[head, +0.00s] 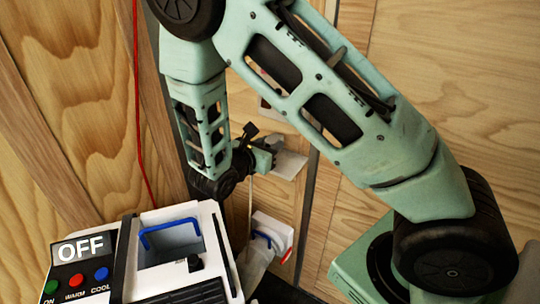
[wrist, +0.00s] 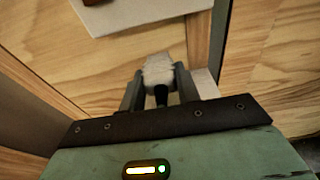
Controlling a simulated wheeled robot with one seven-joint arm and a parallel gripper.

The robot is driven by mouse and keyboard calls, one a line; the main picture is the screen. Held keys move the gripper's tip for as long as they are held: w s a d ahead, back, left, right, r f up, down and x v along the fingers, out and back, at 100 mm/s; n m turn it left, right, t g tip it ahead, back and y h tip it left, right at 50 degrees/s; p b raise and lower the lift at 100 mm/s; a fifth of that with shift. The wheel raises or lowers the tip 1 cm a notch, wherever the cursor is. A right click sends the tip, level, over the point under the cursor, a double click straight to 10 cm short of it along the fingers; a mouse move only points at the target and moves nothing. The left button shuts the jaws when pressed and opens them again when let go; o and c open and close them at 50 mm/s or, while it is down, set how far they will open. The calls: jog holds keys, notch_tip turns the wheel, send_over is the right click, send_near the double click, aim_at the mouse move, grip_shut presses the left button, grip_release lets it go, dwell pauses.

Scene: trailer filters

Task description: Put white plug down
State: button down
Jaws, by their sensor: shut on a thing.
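The white plug (wrist: 158,70) sits between the fingers of my gripper (wrist: 158,88) in the wrist view, with a short black part at its near end. My gripper is shut on it. In the head view my gripper (head: 266,152) is in front of the wooden wall, above and to the right of the white machine. The plug cannot be made out clearly there. A thin pale cord (head: 250,205) seems to hang below the gripper.
The white machine (head: 225,262) has an OFF display (head: 81,248), coloured buttons and an opening with a blue handle (head: 168,232). A white container (head: 262,240) with a blue handle stands to its right. A pale plate (head: 290,164) is close beside my gripper. A red cable (head: 139,110) runs down the wall.

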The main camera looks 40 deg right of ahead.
jog(key=f, duration=0.3)
jog(key=shift+w+d+f, duration=0.1)
jog(key=shift+d+f, duration=0.1)
jog(key=shift+f, duration=0.1)
jog(key=shift+f, duration=0.1)
jog(key=shift+f+b, duration=0.45)
jog(key=shift+f, duration=0.05)
jog(key=c, duration=1)
grip_release()
jog(key=shift+r, duration=0.1)
